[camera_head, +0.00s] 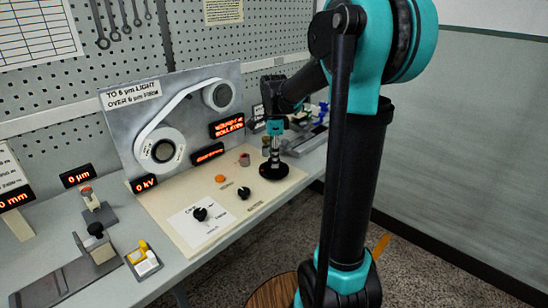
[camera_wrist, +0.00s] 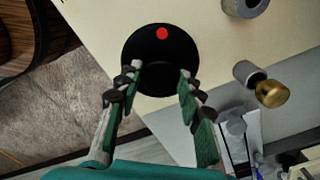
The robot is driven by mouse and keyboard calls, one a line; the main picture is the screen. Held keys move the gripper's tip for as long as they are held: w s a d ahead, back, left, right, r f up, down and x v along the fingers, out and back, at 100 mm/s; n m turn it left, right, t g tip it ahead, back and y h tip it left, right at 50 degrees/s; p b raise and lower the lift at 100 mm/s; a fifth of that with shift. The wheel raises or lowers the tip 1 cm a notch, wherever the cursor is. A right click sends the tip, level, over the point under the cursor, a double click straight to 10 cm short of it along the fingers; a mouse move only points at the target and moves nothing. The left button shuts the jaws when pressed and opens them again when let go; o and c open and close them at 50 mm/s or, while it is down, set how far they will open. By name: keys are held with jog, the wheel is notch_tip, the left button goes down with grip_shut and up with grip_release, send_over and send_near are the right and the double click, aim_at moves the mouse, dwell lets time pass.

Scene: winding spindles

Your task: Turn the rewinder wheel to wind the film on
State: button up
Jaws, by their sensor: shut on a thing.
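The rewinder wheel (camera_head: 276,173) is a flat black disc on the cream base plate, beneath my gripper (camera_head: 272,144). In the wrist view the wheel (camera_wrist: 136,48) has a red dot near its rim, at the upper side. My gripper (camera_wrist: 160,78) points down, its fingers either side of a dark hub at the wheel's centre and shut on it. The contact is partly hidden by the fingers. The white film (camera_head: 180,98) runs between a large lower reel (camera_head: 160,151) and a smaller upper reel (camera_head: 218,95) on the upright grey panel.
Two black knobs (camera_head: 200,214) (camera_head: 244,193) and an orange button (camera_head: 220,179) are on the cream plate (camera_head: 178,198). A small grey cylinder (camera_head: 244,159) stands close to the wheel. A brass-topped piece (camera_wrist: 271,93) lies to its right in the wrist view. Lit displays (camera_head: 227,126) line the panel.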

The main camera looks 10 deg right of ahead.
jog(key=o, duration=1.2)
jog(key=shift+c, duration=0.2)
notch_tip(320, 180, up, 12)
